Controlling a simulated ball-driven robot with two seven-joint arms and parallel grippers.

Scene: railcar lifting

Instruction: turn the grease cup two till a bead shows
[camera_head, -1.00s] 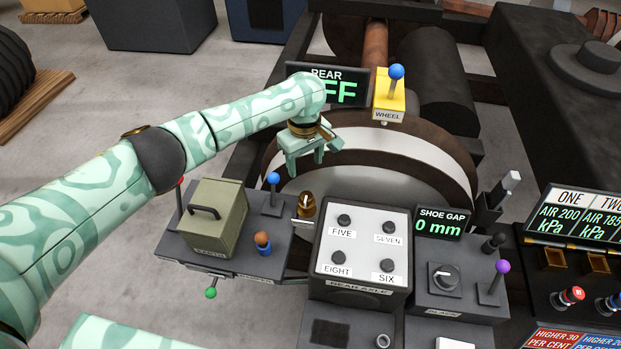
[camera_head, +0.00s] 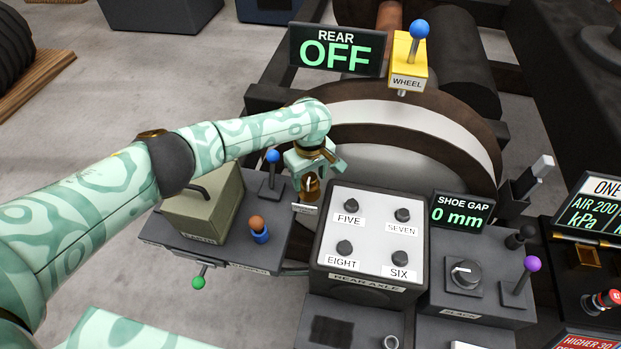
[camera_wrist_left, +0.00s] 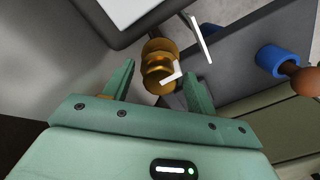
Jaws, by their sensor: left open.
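A brass grease cup (camera_head: 309,190) stands upright at the edge of the dark panel, just left of the button box; its small label is too small to read. In the left wrist view the ribbed cup (camera_wrist_left: 157,62) shows between the fingertips, with a white angled mark beside it. My left gripper (camera_head: 318,176) is open, directly over the cup, with its fingers on either side of the top. In the left wrist view the open fingers (camera_wrist_left: 157,76) straddle it with gaps. I cannot tell whether a finger touches it. My right gripper is out of view.
Close right of the cup is the REAR AXLE button box (camera_head: 368,236). Left are an olive box (camera_head: 205,205), a blue-knobbed lever (camera_head: 272,158) and a brown-topped blue peg (camera_head: 259,229). The REAR display (camera_head: 335,50) reads OFF; the SHOE GAP display (camera_head: 461,212) reads 0 mm.

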